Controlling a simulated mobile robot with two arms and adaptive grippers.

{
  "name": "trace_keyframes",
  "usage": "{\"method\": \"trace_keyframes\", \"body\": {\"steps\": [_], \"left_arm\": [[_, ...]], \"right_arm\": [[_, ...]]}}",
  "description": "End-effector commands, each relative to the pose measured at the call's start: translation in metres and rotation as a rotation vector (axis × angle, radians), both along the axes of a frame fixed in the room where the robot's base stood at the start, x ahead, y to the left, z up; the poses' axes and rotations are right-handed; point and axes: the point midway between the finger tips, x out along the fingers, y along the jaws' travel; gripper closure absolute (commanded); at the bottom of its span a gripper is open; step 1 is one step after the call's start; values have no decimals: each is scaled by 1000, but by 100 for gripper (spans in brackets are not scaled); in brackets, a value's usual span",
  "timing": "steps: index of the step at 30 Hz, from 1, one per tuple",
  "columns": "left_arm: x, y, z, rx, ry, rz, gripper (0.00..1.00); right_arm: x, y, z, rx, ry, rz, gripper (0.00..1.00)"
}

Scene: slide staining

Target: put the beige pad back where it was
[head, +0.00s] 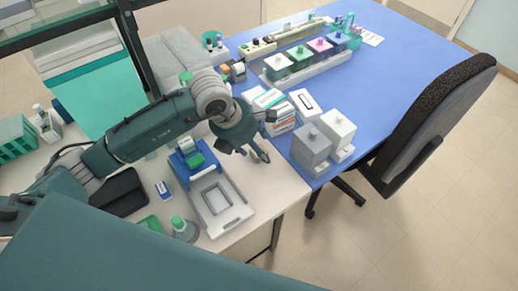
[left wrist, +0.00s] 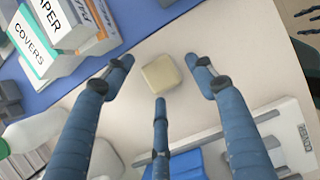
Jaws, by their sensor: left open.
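The beige pad (left wrist: 161,74) lies flat on the pale bench top in the left wrist view. It is a small block with rounded corners. My left gripper (left wrist: 160,76) is open, with its three fingers spread around the pad; I see no finger closed on it. In the head view my left gripper (head: 255,150) points down over the bench near its right edge, and I cannot make out the pad beneath it. My right gripper is not in view.
A pale framed tray (head: 235,217) and a blue-and-green holder (head: 184,160) stand close by.

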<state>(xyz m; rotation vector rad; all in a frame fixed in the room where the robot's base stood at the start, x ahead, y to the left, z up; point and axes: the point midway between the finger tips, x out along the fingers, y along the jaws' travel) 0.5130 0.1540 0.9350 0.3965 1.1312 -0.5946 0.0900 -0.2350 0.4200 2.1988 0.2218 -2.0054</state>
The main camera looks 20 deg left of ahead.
Motion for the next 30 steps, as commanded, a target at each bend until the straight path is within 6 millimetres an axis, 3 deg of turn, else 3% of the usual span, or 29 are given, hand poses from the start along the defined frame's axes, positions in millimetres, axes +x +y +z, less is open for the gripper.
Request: {"method": "trace_keyframes", "body": {"steps": [9,10,14,25,30], "left_arm": [[2,-2,-9,1,0,-2,44],[2,-2,-9,1,0,-2,46],[2,-2,-9,1,0,-2,72],[2,-2,-8,0,-1,-2,74],[4,-3,2,-1,-4,-1,74]], "right_arm": [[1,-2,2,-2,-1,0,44],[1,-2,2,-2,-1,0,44],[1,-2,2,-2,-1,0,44],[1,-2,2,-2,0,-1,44],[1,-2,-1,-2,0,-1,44]]}}
